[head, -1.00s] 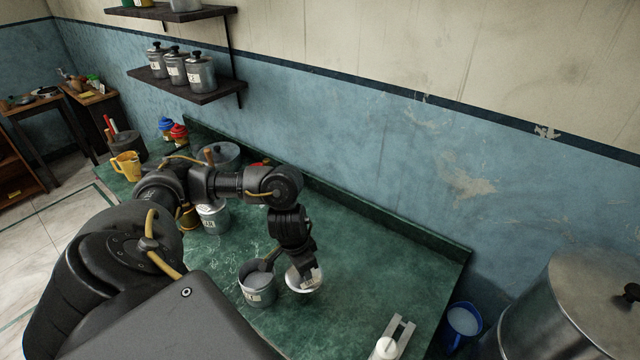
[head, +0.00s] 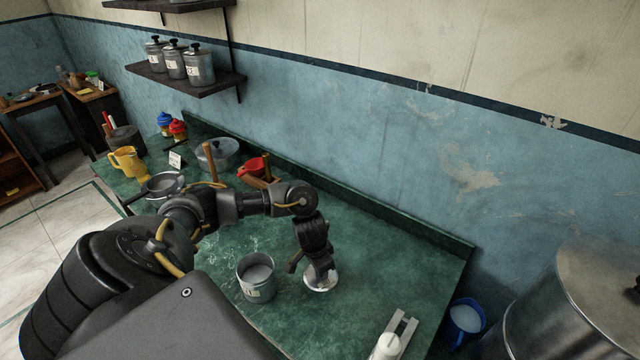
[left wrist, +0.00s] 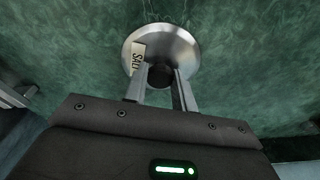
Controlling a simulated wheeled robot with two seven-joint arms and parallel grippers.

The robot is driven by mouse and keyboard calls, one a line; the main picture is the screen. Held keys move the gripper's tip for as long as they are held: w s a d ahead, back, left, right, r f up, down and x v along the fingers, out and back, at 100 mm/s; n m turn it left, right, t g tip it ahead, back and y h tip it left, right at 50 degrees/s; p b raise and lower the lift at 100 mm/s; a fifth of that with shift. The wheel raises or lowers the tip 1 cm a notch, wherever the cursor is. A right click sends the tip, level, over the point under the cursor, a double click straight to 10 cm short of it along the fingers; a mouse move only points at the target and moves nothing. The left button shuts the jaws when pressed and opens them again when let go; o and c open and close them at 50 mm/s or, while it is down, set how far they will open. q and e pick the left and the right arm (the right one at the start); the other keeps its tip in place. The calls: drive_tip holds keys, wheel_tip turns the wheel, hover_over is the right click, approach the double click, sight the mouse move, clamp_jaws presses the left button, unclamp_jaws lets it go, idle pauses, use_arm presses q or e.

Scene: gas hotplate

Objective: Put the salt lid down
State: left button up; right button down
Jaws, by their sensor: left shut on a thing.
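The salt lid (head: 321,279) is a round, shiny metal disc with a dark knob. It shows clearly in the left wrist view (left wrist: 178,45), where a label reading "SALT" is beside the knob. My left gripper (left wrist: 160,85) is shut on the knob. In the head view my left gripper (head: 318,266) is above the lid, which is low at the green counter; I cannot tell if it touches. The open metal salt can (head: 257,284), with pale contents, stands upright just left of the lid. My right gripper is not in view.
The green counter (head: 400,265) is clear right of the lid. A white-and-grey item (head: 388,345) lies at the front edge. A pan (head: 163,184), a pot (head: 222,150), a red container (head: 255,166) and a yellow mug (head: 127,160) stand at the left and back.

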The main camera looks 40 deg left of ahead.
sight(314, 278)
use_arm(q)
drive_tip(key=o, duration=0.9)
drive_tip(key=shift+o, duration=0.2)
wheel_tip(314, 278, up, 12)
drive_tip(key=s+p, duration=0.2)
drive_tip(key=p, duration=0.1)
drive_tip(key=shift+a+p, duration=0.25)
drive_tip(key=shift+p, duration=0.15)
drive_tip(key=shift+f, duration=0.1)
